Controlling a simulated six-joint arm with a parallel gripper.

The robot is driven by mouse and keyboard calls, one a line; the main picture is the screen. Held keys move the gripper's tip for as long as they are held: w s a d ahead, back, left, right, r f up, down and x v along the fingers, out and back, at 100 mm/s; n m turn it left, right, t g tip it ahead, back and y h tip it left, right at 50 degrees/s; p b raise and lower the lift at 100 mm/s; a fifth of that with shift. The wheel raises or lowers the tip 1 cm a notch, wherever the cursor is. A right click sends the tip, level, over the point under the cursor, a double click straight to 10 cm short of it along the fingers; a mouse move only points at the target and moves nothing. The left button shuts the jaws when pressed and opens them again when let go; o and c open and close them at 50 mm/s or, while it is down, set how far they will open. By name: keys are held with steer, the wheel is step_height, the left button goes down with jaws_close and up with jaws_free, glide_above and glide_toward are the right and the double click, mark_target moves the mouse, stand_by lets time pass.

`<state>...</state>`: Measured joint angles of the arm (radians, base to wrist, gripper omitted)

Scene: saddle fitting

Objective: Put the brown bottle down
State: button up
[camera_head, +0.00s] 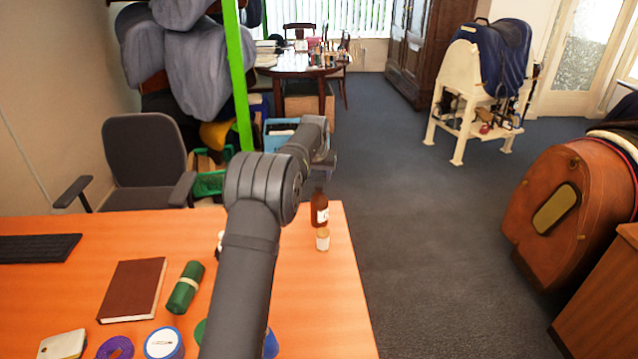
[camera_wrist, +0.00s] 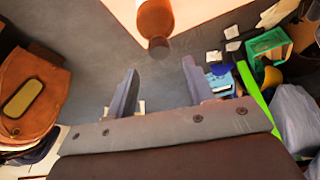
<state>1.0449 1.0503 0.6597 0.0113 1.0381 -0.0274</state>
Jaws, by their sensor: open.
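The brown bottle (camera_head: 319,211) stands upright on the orange table near its far right corner, with a pale label on its side. In the wrist view the bottle (camera_wrist: 155,17) shows at the top, cut off by the frame, with its neck towards my fingers. My gripper (camera_wrist: 159,75) is open, its two fingers apart with nothing between them. The bottle is beyond the fingertips, with a gap to them. In the head view my gripper (camera_head: 325,165) is just above and behind the bottle, partly hidden by my wrist.
A small jar with a tan lid (camera_head: 322,240) stands close in front of the bottle. A dark red book (camera_head: 132,290), a green roll (camera_head: 186,287) and a blue-rimmed round tin (camera_head: 163,344) lie left of my arm. The table's right front area (camera_head: 325,310) is clear.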

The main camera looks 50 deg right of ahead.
mark_target(319, 185)
steer(key=v, duration=0.5)
steer(key=shift+r, duration=0.25)
steer(key=x, duration=1.2)
steer(key=shift+a+f, duration=0.1)
steer(key=shift+f, duration=0.25)
steer(key=shift+r, duration=1.5)
